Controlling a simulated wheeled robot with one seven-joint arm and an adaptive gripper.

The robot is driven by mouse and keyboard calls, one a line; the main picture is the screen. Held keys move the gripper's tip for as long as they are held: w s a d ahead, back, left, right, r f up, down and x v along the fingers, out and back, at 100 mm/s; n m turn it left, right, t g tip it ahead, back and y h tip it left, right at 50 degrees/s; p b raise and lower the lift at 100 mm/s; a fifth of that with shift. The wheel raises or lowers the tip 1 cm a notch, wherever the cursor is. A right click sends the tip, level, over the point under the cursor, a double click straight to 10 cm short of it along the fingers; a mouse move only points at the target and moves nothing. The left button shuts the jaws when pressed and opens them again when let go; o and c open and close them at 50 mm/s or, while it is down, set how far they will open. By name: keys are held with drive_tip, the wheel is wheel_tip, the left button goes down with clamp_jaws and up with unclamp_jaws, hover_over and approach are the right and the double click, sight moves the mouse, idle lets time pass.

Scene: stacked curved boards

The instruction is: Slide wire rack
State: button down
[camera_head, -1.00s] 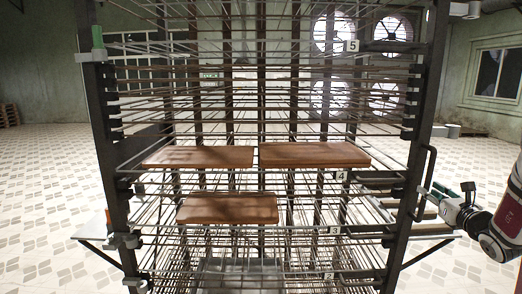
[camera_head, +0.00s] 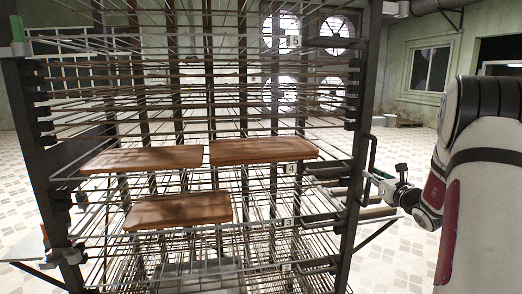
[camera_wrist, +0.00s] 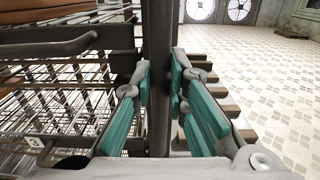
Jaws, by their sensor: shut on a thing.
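The tall wire rack (camera_head: 358,130) stands in front of me, with dark uprights and several wire shelf levels. A dark looped handle (camera_head: 373,160) sticks out from its right upright. My gripper (camera_head: 378,179) is at this handle, on the rack's right side. In the wrist view, the teal finger pads of my gripper (camera_wrist: 160,95) are on both sides of a dark vertical bar (camera_wrist: 158,50), which appears to be the handle. The gripper is shut on it. Three brown boards lie on the shelves: upper left (camera_head: 145,158), upper right (camera_head: 262,150) and lower (camera_head: 180,210).
Pale wooden slats (camera_wrist: 228,108) show beyond the gripper, at the rack's right side. Tiled floor (camera_wrist: 275,90) lies open to the right. A window (camera_head: 430,68) is in the far wall.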

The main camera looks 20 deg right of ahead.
idle(0.5)
drive_tip(key=shift+b+x, duration=3.15)
drive_tip(key=shift+x, duration=3.05)
drive_tip(key=b+x, duration=0.2)
drive_tip(key=x, duration=1)
drive_tip(key=shift+w+a+b, duration=0.2)
drive_tip(key=shift+w+b, duration=0.05)
drive_tip(key=shift+b, duration=0.1)
